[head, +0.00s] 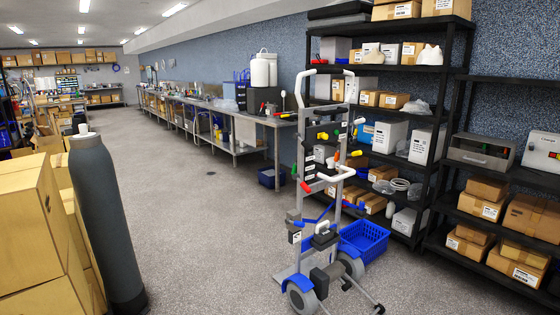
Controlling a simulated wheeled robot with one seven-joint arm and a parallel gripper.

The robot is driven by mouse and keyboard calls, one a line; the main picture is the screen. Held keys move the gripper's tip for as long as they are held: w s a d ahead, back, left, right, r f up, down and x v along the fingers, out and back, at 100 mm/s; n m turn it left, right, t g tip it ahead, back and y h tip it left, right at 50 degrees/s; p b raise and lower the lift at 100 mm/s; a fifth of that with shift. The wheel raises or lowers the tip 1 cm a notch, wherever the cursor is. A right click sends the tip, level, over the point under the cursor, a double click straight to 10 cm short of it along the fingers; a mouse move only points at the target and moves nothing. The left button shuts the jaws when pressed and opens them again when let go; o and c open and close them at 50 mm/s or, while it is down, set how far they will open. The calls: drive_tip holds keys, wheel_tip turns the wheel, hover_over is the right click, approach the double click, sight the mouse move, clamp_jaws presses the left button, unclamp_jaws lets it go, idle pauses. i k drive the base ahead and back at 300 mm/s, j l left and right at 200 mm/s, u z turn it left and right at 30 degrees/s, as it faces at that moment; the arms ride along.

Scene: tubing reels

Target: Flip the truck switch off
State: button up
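A grey hand truck (308,185) stands upright on the floor right of centre in the head view. It has a looped white top handle, blue wheel covers and a dark box low on its frame (327,278). Red, yellow and green parts stick out along its uprights. A small grey box (294,227) sits on its left side. A white handle-like part (325,236) is on the lower front. Which part is the switch, and its position, is too small to tell. My gripper is not in view.
A tall grey cylinder (103,225) stands at the left beside stacked cardboard boxes (32,225). A blue basket (364,240) lies behind the truck. Black shelves (440,130) line the right. A long workbench (215,105) runs along the wall. The floor (205,215) between cylinder and truck is clear.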

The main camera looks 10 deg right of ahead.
sight(296, 135)
drive_tip(key=i+j+z, duration=0.15)
drive_tip(key=j, duration=0.15)
drive_tip(key=i+j+z, duration=0.15)
drive_tip(key=j, duration=0.15)
drive_tip(key=j+z, duration=0.15)
drive_tip(key=j, duration=0.15)
drive_tip(key=i+u, duration=0.45)
drive_tip(key=i+l+u, duration=0.3)
drive_tip(key=i+u, duration=0.15)
drive_tip(key=i, duration=0.15)
drive_tip(key=i+l+u, duration=1.15)
drive_tip(key=l+u, duration=0.25)
drive_tip(key=l, duration=0.3)
